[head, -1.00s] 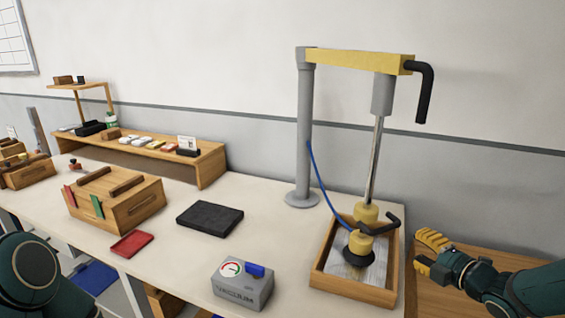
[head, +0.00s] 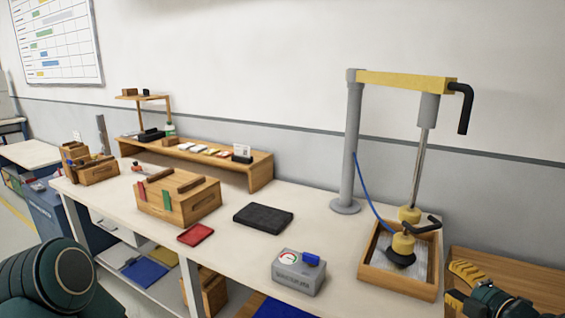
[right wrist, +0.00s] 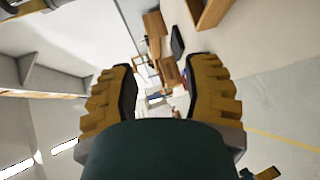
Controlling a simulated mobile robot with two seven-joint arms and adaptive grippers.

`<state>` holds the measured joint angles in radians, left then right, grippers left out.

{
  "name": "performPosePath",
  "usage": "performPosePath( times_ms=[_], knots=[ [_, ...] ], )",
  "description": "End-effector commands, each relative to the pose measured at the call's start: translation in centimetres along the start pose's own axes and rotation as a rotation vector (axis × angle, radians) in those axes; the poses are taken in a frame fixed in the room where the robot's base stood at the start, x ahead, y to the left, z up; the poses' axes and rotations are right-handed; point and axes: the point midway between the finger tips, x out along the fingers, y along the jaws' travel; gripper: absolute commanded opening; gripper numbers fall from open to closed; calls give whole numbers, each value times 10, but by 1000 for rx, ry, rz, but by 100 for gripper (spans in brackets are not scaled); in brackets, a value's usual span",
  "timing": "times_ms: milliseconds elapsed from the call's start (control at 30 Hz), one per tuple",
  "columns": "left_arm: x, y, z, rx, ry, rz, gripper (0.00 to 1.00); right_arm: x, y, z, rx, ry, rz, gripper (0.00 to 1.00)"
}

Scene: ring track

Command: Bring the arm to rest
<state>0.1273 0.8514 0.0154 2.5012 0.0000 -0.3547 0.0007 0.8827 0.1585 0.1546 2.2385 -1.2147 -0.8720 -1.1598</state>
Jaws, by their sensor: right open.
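My right gripper (head: 466,288) is at the lower right edge of the head view, to the right of the wooden tray under the yellow-armed stand. In the right wrist view its two yellow fingers (right wrist: 160,88) are spread apart with nothing between them. A rounded dark green part of my left arm (head: 62,275) shows at the lower left of the head view. The left gripper itself is out of view.
A wooden tray (head: 398,286) holds a yellow and black suction tool (head: 402,248) below the stand (head: 352,150). A grey gauge box (head: 299,276), black pad (head: 263,218), red tray (head: 195,235) and wooden box (head: 178,203) are on the bench. A wooden surface (head: 510,275) lies at right.

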Motion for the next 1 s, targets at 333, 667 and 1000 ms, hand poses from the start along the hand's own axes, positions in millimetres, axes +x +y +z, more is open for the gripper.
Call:
performPosePath(
  times_ms=[333, 667, 1000],
  knots=[
    [0, 0, 0, 1, 0, 1, 48, 68, -112, -87, 785, -60, -246, 48],
    [0, 0, 0, 0, 0, 0, 48, 53, -264, -237, 1550, -452, -744, 48],
    [0, 0, 0, 0, 0, 0, 48, -12, -336, -312, 1813, -932, -976, 48]
  ],
)
